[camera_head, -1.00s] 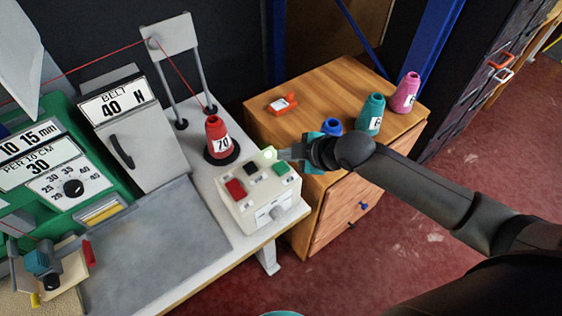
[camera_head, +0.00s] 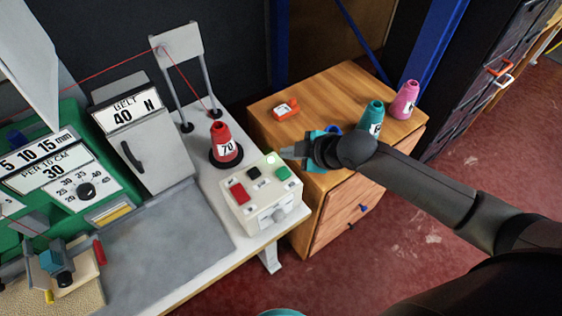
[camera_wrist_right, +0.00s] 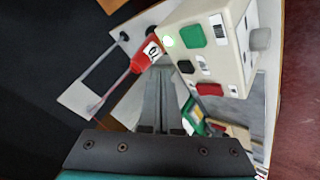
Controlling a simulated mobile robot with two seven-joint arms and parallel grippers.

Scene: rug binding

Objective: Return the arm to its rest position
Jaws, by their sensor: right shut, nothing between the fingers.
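My right gripper (camera_head: 294,153) is shut and empty. In the head view it hangs just right of the white control box (camera_head: 257,207), over the gap between the bench and the wooden cabinet, apart from the cones. The box has a red, a black and a green button and a lit green lamp (camera_head: 271,159) at its back corner. In the right wrist view the shut fingers (camera_wrist_right: 158,82) point toward the red cone (camera_wrist_right: 146,55), with the control box (camera_wrist_right: 222,45) at upper right. My left gripper is not in view.
A red thread cone (camera_head: 222,143) marked 70 stands on the bench. Teal (camera_head: 370,117) and pink (camera_head: 405,100) cones and an orange item (camera_head: 286,108) are on the wooden cabinet (camera_head: 310,90); a blue cone is mostly hidden behind my arm. The green machine (camera_head: 75,190) fills the left.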

